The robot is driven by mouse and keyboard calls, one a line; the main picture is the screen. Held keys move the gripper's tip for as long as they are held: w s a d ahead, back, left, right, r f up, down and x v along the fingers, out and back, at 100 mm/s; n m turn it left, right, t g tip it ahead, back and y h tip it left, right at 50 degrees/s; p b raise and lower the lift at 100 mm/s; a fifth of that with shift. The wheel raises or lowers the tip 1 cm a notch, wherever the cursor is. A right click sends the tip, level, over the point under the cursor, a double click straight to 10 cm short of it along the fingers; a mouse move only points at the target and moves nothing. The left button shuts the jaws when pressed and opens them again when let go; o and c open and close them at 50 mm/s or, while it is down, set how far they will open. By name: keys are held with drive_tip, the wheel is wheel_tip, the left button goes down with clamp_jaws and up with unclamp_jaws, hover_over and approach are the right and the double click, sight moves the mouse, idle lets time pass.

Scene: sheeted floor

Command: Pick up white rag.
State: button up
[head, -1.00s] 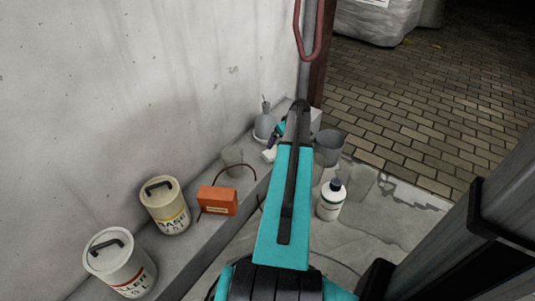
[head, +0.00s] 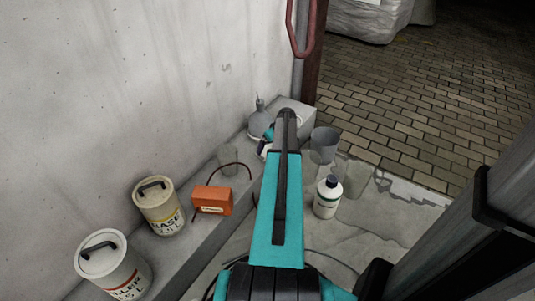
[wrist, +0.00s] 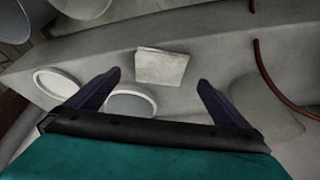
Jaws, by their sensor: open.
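The white rag (wrist: 162,66) is a small, flat, pale square on the grey ledge in the wrist view. My gripper (wrist: 159,77) is open, with its two dark fingers apart on either side of the rag. Nothing is held between them. I cannot tell how far above the rag the fingers are. In the head view my arm hides most of the spot around the gripper (head: 265,143), and I cannot make out the rag clearly there.
The ledge (head: 188,248) runs along the wall. It holds an orange box (head: 212,200) with a red cable, two lidded cans (head: 160,206), a translucent cup (head: 229,159) and a grey spouted can (head: 260,120). A grey bucket (head: 324,146) and white bottle (head: 327,197) stand right of my arm.

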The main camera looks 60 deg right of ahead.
drive_tip(key=shift+w+f, duration=0.1)
drive_tip(key=shift+f, duration=0.15)
drive_tip(key=shift+b+x, duration=1.15)
drive_tip(key=shift+x, duration=1.5)
drive_tip(key=shift+r, duration=0.1)
drive_tip(key=c, duration=1.2)
drive_tip(key=shift+o, duration=0.2)
